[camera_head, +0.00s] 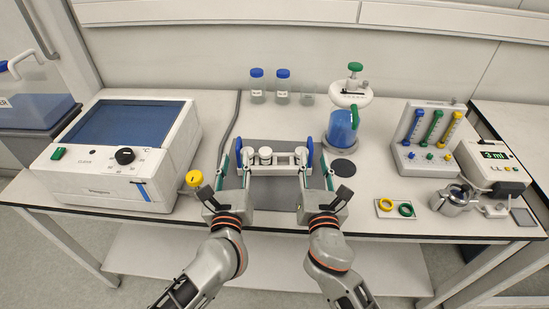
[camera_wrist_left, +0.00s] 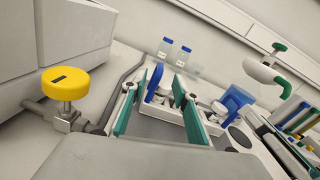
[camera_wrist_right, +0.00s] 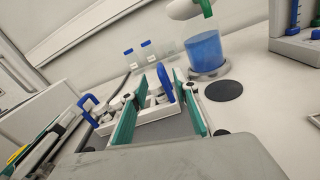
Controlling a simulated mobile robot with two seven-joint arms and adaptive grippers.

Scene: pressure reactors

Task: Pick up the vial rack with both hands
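The white vial rack (camera_head: 275,171) stands on a dark mat on the bench, with white-capped vials in it and a blue handle at each end. My left gripper (camera_head: 236,162) is open, its teal fingers on either side of the left blue handle (camera_head: 239,150). That handle also shows between the fingers in the left wrist view (camera_wrist_left: 154,82). My right gripper (camera_head: 314,162) is open, with its fingers on either side of the right blue handle (camera_head: 310,151). It also shows between the fingers in the right wrist view (camera_wrist_right: 165,83). I cannot tell whether any finger touches a handle.
A white instrument (camera_head: 150,195) and a yellow valve knob (camera_head: 194,178) stand left of my left gripper. Blue-capped bottles (camera_head: 283,86) stand behind the rack. A blue vessel (camera_head: 341,127) stands close behind right. Yellow and green rings (camera_head: 405,210) lie at the right.

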